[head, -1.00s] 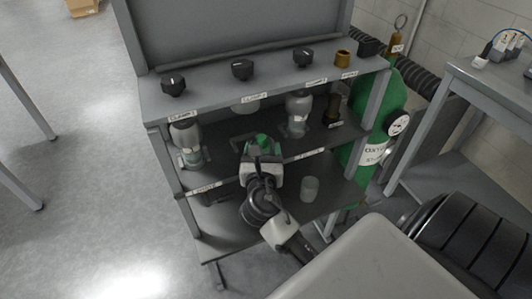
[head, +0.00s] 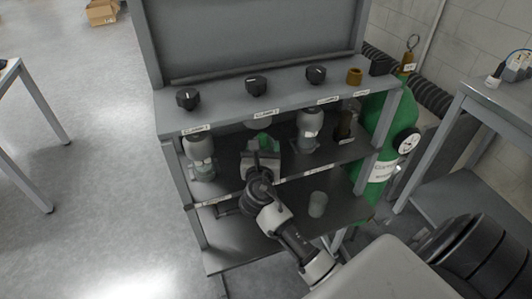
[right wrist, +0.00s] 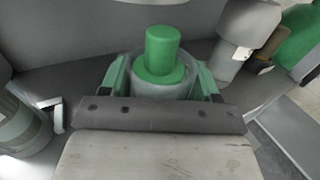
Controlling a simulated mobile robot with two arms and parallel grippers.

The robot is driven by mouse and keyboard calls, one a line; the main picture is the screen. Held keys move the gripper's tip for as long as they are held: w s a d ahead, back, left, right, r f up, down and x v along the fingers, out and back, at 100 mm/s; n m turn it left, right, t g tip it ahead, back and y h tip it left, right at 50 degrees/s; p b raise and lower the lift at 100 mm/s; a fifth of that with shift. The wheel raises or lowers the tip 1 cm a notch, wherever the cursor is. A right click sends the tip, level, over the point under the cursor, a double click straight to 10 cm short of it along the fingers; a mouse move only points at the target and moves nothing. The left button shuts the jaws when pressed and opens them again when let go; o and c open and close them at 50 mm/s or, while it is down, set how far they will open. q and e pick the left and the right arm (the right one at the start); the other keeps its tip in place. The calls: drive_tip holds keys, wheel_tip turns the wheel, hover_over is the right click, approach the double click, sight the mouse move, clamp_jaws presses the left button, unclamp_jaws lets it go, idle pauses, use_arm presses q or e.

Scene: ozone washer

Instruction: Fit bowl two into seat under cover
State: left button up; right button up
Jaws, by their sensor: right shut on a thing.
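My right gripper (head: 262,152) reaches into the middle bay of the rack's upper shelf. It is shut on a grey round bowl with a green cylinder standing out of its top, which I take as bowl two (right wrist: 163,88). In the right wrist view the green-grey fingers lie on both sides of it. The bowl is upright, just in front of and below the middle cover (head: 258,123) under the top panel. The gripper hides the middle seat, and I cannot tell whether the bowl touches it. My left gripper is not in view.
Clear jars stand in the left bay (head: 201,160) and right bay (head: 309,128). A brown cylinder (head: 346,126) is farther right. A clear cup (head: 318,204) stands on the lower shelf. Black knobs (head: 256,87) line the top panel. A green oxygen cylinder (head: 379,150) is beside the rack.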

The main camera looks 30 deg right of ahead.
drive_tip(key=shift+w+d, duration=0.25)
drive_tip(key=shift+w, duration=0.75)
drive_tip(key=shift+w+d, duration=0.25)
drive_tip(key=shift+w, duration=0.75)
drive_tip(key=shift+w+f, duration=0.15)
drive_tip(key=shift+f, duration=0.1)
drive_tip(key=o, duration=1.7)
drive_tip(key=shift+c, duration=0.2)
drive_tip(key=shift+f, duration=0.1)
drive_tip(key=v, duration=1)
drive_tip(key=shift+s+a, duration=0.2)
drive_tip(key=shift+s, duration=0.15)
